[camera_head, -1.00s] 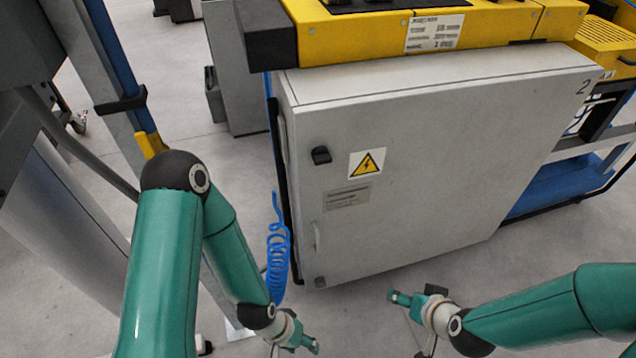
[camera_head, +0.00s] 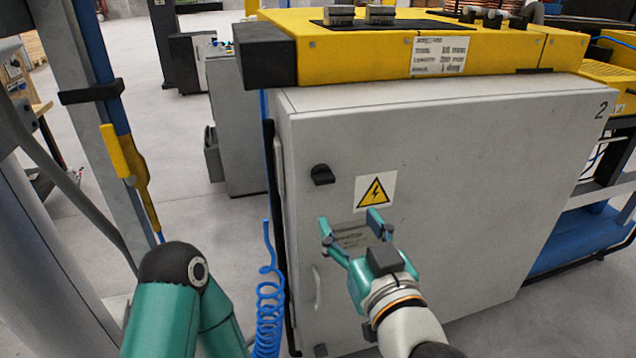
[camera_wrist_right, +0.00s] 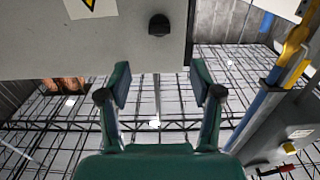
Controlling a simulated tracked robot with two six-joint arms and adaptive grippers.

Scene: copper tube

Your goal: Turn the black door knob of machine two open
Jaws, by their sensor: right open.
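The black door knob (camera_head: 322,174) sits at the upper left of the grey cabinet door (camera_head: 450,170) of machine two, marked "2". It also shows in the right wrist view (camera_wrist_right: 159,25), above the fingers. My right gripper (camera_head: 349,222) is open and empty, in front of the door, below and slightly right of the knob in the head view. In the right wrist view its two fingers (camera_wrist_right: 160,85) are spread, with the knob beyond their tips and not between them. My left gripper is out of view; only my left arm shows at the lower left.
A yellow warning label (camera_head: 375,191) is right of the knob. A pale handle (camera_head: 317,288) is lower on the door. The yellow machine top (camera_head: 350,48) overhangs the cabinet. A blue coiled hose (camera_head: 268,310) hangs at its left edge, near my left arm.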

